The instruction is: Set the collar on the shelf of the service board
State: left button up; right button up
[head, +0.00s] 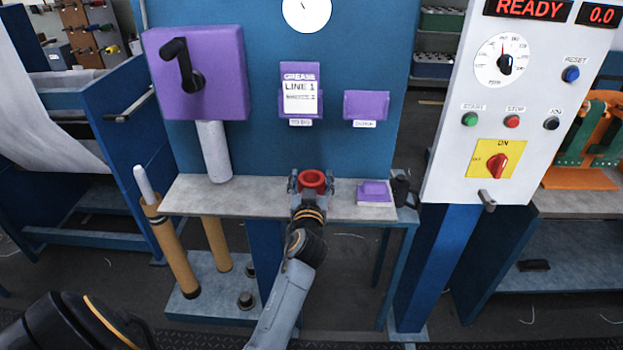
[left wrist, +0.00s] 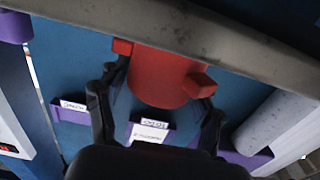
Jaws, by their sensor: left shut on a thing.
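The red collar (head: 313,178) is a short ring with its opening facing up, at the middle of the grey shelf (head: 258,196) of the blue service board (head: 262,140). My left gripper (head: 312,187) is shut on the collar, with a finger on each side. The left wrist view shows the collar (left wrist: 165,75) between the two fingers, close to the shelf edge (left wrist: 220,45). I cannot tell whether the collar touches the shelf. My right gripper is not in view.
A purple block (head: 374,191) and a black item (head: 401,190) are at the shelf's right. A pale roll (head: 213,152) stands at its left below a purple box (head: 198,75). A white control panel (head: 500,110) stands at right.

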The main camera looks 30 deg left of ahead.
pick_arm(q)
jog(key=o, duration=1.8)
jog(key=shift+c, duration=0.2)
jog(key=shift+o, duration=0.7)
jog(key=shift+f, duration=0.1)
jog(key=shift+f, duration=0.1)
notch_tip(320, 180, up, 10)
